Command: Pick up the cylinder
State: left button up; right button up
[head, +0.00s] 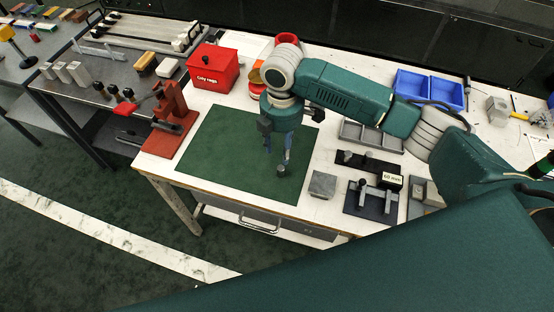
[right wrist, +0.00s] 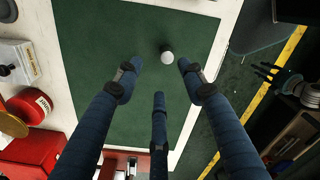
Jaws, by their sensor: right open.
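The cylinder (head: 281,170) is small and grey and stands on the green mat (head: 215,150), near the mat's right front part. In the right wrist view it is a pale round top (right wrist: 167,57) with a dark side. My right gripper (head: 276,155) points down just above and behind the cylinder. In the right wrist view its three fingers (right wrist: 159,72) are spread and empty, and the cylinder lies just beyond the tips, apart from them. My left gripper (right wrist: 270,80) shows only in the right wrist view, off the table's edge, with its fingers spread.
A red box (head: 213,68) and a red press (head: 172,120) stand at the mat's left. A grey block (head: 322,184), a black fixture marked 60 mm (head: 371,200) and a grey tray (head: 370,136) lie to its right. The mat around the cylinder is clear.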

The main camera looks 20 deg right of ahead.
aim_at(281, 168)
jog(key=f, duration=0.2)
jog(key=s+f, duration=0.1)
jog(key=shift+s+f+p, duration=0.1)
jog(key=shift+f+p, duration=0.2)
jog(key=shift+f, duration=0.1)
jog(key=shift+a+f, duration=0.1)
jog(key=shift+f, duration=0.25)
notch_tip(281, 168, down, 5)
jog(key=shift+a+r+p, duration=0.1)
jog(key=shift+r+p, duration=0.05)
jog(key=shift+p, duration=0.6)
pick_arm(q)
jog(key=shift+g, duration=0.3)
jog(key=s, duration=0.1)
jog(key=s+r, duration=0.1)
jog(key=s, duration=0.1)
jog(key=s+r, duration=0.1)
jog(key=shift+s+a, duration=0.1)
jog(key=shift+s, duration=0.25)
pick_arm(e)
grip_shut()
